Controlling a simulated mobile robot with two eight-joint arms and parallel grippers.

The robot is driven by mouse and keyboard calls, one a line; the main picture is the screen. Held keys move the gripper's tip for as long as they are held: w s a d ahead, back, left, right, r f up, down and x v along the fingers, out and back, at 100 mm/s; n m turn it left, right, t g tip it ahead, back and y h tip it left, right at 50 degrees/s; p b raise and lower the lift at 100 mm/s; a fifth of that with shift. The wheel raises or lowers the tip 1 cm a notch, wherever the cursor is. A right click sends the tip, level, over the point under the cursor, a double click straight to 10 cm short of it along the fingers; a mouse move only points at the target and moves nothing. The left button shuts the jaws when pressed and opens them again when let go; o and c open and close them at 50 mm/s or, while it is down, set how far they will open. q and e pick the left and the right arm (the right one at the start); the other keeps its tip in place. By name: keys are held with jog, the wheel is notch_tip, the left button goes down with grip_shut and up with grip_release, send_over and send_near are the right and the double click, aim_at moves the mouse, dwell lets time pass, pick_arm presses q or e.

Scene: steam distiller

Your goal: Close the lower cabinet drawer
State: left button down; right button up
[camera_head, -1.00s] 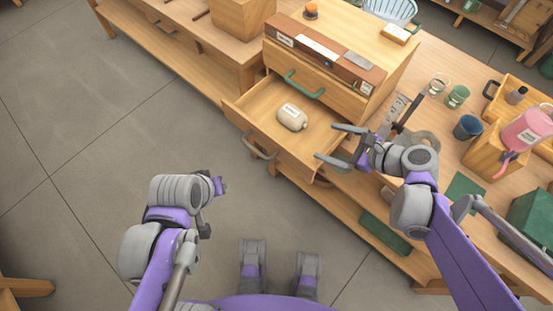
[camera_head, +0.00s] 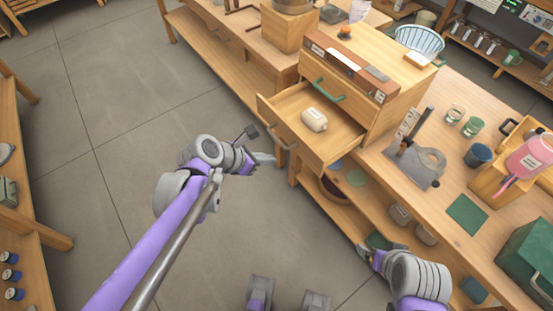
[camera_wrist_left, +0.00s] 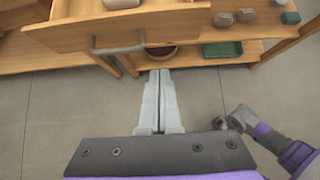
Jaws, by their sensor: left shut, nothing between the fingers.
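The lower cabinet drawer (camera_head: 330,157) stands pulled out, with a pale labelled container (camera_head: 314,120) lying inside. Its grey handle (camera_head: 284,136) is on the front panel; the panel (camera_wrist_left: 190,28) and handle (camera_wrist_left: 118,47) also show in the left wrist view. My left gripper (camera_head: 266,159) is shut and empty, in front of the drawer and apart from the handle. In the left wrist view its fingers (camera_wrist_left: 160,74) are together, below the panel in the picture. My right gripper (camera_head: 368,252) is low near the bench's lower shelf; its fingers are too unclear to judge.
The upper drawer with a green handle (camera_head: 328,90) is shut. A bowl (camera_head: 334,190) and several containers stand on the lower shelf under the bench. A grey metal stand (camera_head: 415,165) is on the bench. The floor (camera_head: 120,100) left of the drawer is clear.

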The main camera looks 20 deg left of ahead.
pick_arm(q)
jog(key=x, duration=0.3)
jog(key=r+b+x, duration=0.1)
jog(key=x, duration=0.3)
jog(key=w+d+x, duration=0.1)
jog(key=x, duration=0.2)
jog(key=shift+w+r+b, duration=0.1)
jog(key=shift+w+b, duration=0.1)
jog(key=shift+b, duration=0.1)
jog(key=shift+w+d, duration=0.35)
jog(key=shift+w, duration=0.05)
jog(key=b, duration=0.1)
send_near(337, 134)
jog(key=w+d, duration=0.1)
jog(key=w+d+f, duration=0.1)
jog(key=w, duration=0.1)
jog(key=w+d+f, duration=0.1)
jog(key=d, duration=0.1)
jog(key=shift+w+f, duration=0.2)
jog(key=shift+w, duration=0.2)
jog(key=shift+w+d, duration=0.25)
jog(key=shift+w, duration=0.15)
jog(key=shift+r, duration=0.1)
